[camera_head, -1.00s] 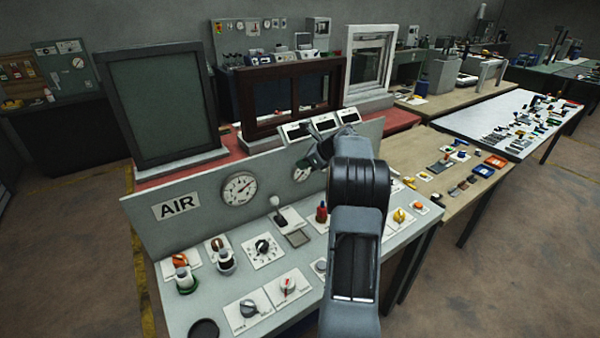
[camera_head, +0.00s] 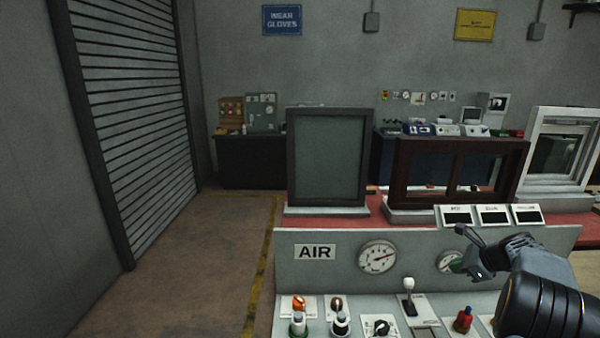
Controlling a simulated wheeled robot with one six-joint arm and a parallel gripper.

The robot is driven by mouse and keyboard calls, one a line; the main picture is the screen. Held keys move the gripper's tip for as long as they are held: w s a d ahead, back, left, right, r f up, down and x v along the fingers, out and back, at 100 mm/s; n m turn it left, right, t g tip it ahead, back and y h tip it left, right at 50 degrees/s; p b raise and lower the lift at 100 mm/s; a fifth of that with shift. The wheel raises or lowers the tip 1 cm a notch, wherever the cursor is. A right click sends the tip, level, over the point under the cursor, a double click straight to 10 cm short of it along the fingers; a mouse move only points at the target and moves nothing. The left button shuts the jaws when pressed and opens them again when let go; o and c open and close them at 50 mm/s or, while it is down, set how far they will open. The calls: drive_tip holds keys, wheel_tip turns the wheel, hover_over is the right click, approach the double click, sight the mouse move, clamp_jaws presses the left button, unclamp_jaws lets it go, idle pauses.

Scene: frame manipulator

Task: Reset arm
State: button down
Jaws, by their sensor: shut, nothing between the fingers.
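My gripper (camera_head: 466,243) is at the right of the view, in front of the upper edge of the grey control panel (camera_head: 340,272). It is shut and holds nothing. It points up and to the left, just below the small tilted displays (camera_head: 493,215) and partly over a right-hand gauge (camera_head: 450,262). My arm comes in from the lower right corner and hides part of the panel there. Whether the gripper touches the panel cannot be told.
The panel carries an AIR label (camera_head: 314,252), a large gauge (camera_head: 378,257), a white-knobbed lever (camera_head: 409,296) and a red knob (camera_head: 463,320). Behind stand a dark-framed screen (camera_head: 327,160), a brown window frame (camera_head: 460,172) and a white frame (camera_head: 560,150). Floor at left is clear.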

drive_tip(key=s+a+r+n+g+h, duration=0.1)
drive_tip(key=s+a+r+n+h, duration=0.1)
drive_tip(key=s+a+n, duration=1)
drive_tip(key=s+a+r+n+g+h, duration=0.1)
drive_tip(key=s+a+r+n+h, duration=0.1)
drive_tip(key=s+a+n, duration=1.1)
drive_tip(key=shift+a+r+h, duration=0.3)
drive_tip(key=shift+a+r, duration=0.2)
drive_tip(key=shift+a, duration=2.1)
